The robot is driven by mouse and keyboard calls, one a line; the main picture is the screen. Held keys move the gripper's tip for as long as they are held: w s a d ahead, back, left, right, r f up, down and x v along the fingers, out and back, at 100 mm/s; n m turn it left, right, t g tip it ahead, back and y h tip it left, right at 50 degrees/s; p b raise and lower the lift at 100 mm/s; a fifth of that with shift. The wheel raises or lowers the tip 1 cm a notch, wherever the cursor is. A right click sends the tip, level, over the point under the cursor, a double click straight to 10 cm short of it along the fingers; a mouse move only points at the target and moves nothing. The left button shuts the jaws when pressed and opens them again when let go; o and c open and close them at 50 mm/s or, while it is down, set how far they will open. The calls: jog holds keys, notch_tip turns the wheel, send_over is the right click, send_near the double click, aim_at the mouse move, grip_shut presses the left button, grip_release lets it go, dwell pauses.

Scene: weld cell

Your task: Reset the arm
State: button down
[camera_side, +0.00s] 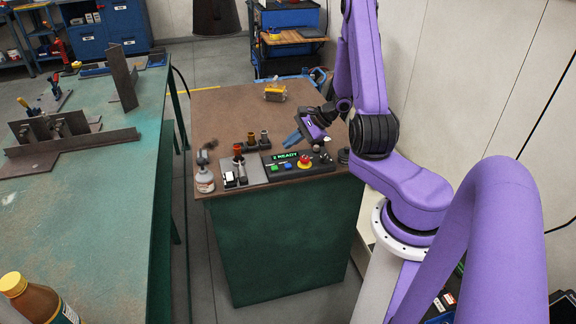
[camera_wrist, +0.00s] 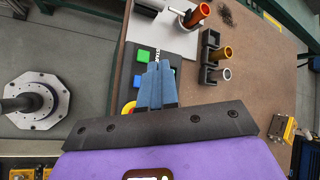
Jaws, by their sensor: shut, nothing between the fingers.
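My gripper (camera_side: 294,138) is above the brown-topped bench, just behind the black control box (camera_side: 325,168). Its blue fingers are together and empty, pointing down toward the bench; they also show in the wrist view (camera_wrist: 159,68). The box has a display (camera_side: 285,156) reading "2 READY", a green button, a blue button (camera_side: 288,166) and a red emergency stop (camera_side: 304,161) on yellow. In the wrist view the fingers cover part of the box, between the green button (camera_wrist: 143,56) and another green patch (camera_wrist: 168,77). The emergency stop is mostly hidden there.
A grey plate with a red-topped upright (camera_side: 238,153), a black holder with two cylinders (camera_side: 252,141) and a white bottle (camera_side: 204,180) stand left of my gripper. A yellow object (camera_side: 275,92) lies at the back. The bench's back left is clear.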

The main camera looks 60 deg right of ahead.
dwell(0.4)
jog(key=s+a+r+n+g+y, duration=0.2)
jog(key=a+r+n+g, duration=0.2)
jog(key=a+n, duration=0.55)
jog(key=s+a+r+n+g+y, duration=0.15)
jog(key=a+r+n+g, duration=0.35)
jog(key=a, duration=0.8)
jog(key=s+a+r+n+h, duration=0.2)
jog(key=s+r+n+h, duration=0.1)
jog(key=s+n, duration=0.7)
jog(key=s+a+r+n+t+h, duration=0.1)
jog(key=s+r+n+h, duration=0.3)
jog(key=s+n, duration=0.5)
jog(key=shift+s+a+n, duration=0.35)
jog(key=shift+s+a, duration=0.05)
jog(key=shift+a, duration=0.4)
